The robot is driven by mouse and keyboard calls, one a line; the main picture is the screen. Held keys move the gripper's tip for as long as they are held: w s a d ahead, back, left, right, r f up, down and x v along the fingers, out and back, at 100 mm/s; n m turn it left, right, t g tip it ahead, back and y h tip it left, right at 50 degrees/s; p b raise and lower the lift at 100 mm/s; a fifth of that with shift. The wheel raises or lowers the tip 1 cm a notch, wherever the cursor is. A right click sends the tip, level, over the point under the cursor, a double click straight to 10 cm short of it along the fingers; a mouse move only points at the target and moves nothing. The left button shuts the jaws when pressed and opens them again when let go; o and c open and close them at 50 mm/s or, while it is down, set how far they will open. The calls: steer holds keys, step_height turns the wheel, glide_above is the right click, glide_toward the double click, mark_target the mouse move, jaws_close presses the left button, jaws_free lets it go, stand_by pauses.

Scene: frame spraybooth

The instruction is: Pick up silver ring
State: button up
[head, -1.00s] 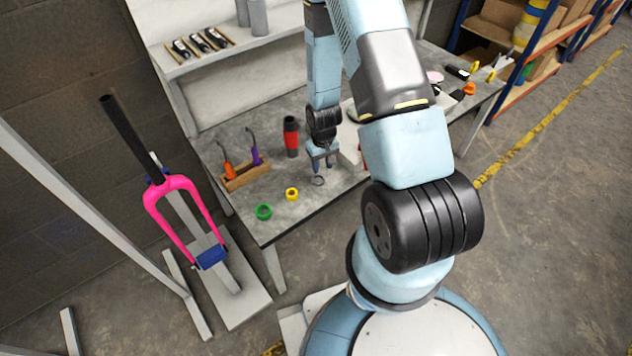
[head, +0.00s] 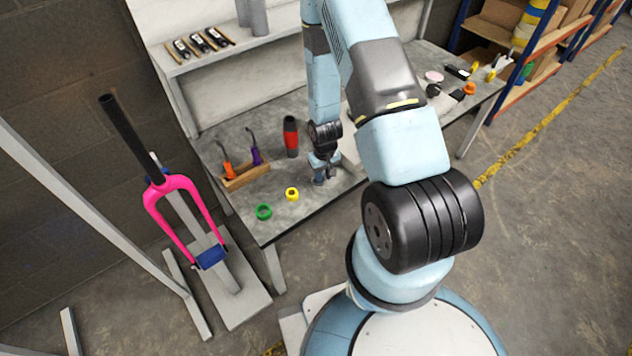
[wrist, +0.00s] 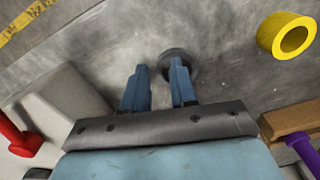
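The silver ring (wrist: 180,53) lies on the grey workbench top, directly at my fingertips in the wrist view. My gripper (wrist: 160,70) points down at the bench with a visible gap between its two blue fingers. The right finger overlaps the ring and hides part of it; the left finger is apart from it. I cannot tell whether the right finger is inside the ring or in front of it. In the head view my gripper (head: 325,178) is low over the bench and mostly hides the ring.
A yellow ring (head: 292,194) and a green ring (head: 264,212) lie to the left near the bench edge. A red and black cylinder (head: 291,137) stands behind. A wooden holder (head: 246,177) carries orange- and purple-handled tools. A pale box (head: 349,150) stands close on the right.

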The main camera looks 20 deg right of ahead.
jaws_close()
